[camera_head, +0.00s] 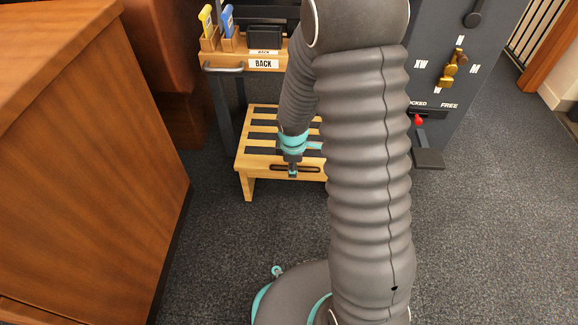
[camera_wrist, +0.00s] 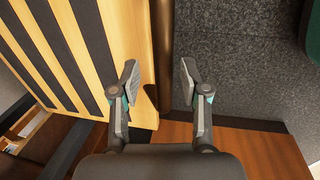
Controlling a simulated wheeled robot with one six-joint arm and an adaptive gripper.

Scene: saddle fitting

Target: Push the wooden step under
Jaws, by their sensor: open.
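The wooden step (camera_head: 258,153) is a low light-wood stool with dark strips across its top and a dark slot near its front edge. It stands on the carpet in front of the grey cabinet unit, partly hidden by my arm. My gripper (camera_head: 292,172) is over the step's front edge, by the slot. In the wrist view the step (camera_wrist: 105,30) fills the upper left. There my gripper (camera_wrist: 158,78) is open and empty, with one finger over the step's wood and the other over carpet. I cannot tell whether it touches the step.
A wooden counter (camera_head: 95,170) stands at the left. Above the step is a shelf with a BACK label (camera_head: 263,64) and yellow and blue items. A grey panel (camera_head: 465,60) with brass fittings and a FREE label stands to the right. Carpet (camera_head: 490,240) is open at the front right.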

